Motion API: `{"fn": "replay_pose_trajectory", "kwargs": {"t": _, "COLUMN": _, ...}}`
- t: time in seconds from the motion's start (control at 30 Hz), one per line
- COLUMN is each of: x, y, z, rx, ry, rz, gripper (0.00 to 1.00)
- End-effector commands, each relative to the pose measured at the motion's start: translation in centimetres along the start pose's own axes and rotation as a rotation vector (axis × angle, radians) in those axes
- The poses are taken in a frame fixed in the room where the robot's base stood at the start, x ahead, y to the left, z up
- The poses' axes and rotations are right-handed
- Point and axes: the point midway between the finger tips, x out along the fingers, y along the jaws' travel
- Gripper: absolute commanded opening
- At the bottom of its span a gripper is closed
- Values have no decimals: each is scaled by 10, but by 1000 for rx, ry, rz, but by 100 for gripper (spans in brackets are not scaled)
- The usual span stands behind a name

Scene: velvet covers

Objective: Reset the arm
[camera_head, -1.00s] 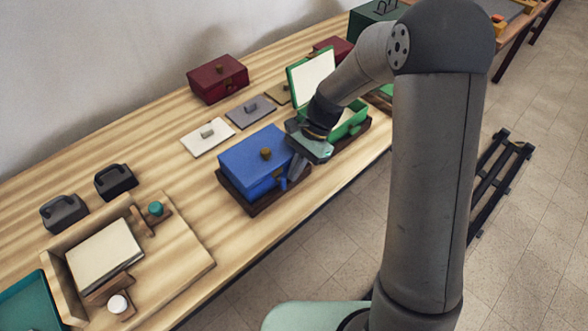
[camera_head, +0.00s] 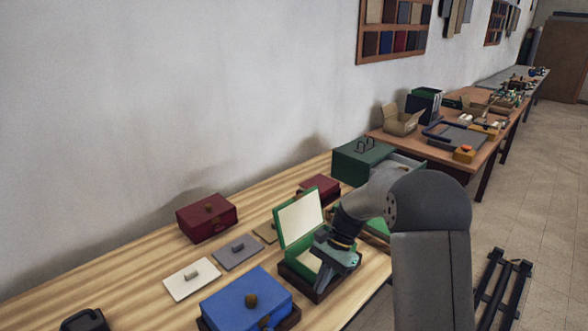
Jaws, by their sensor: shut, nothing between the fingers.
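My arm (camera_head: 430,265) reaches in from the right, bent at a rounded joint, over the wooden table (camera_head: 125,270). My gripper (camera_head: 322,286) points down at the open green box (camera_head: 287,256), in front of its body and partly hiding it. Its fingers are small and dark here, shut with nothing held. Whether they touch the box I cannot tell. The green box's lid, pale inside, stands raised. The closed blue box (camera_head: 240,300) with a brown knob sits to the left of my gripper, apart from it.
A dark green case (camera_head: 362,163) stands behind.

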Motion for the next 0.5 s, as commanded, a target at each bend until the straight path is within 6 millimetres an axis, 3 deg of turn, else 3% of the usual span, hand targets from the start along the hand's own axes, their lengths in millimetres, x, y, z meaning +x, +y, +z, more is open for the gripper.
{"fn": "replay_pose_trajectory", "kwargs": {"t": 0.17, "x": -21, "y": 31, "z": 35, "rx": -123, "ry": 100, "rz": 17, "gripper": 0}}
{"fn": "replay_pose_trajectory", "kwargs": {"t": 0.33, "x": -36, "y": 90, "z": 85, "rx": -331, "ry": 251, "rz": 62, "gripper": 0}}
{"fn": "replay_pose_trajectory", "kwargs": {"t": 0.5, "x": -32, "y": 154, "z": 127, "rx": -549, "ry": 395, "rz": 121, "gripper": 0}}
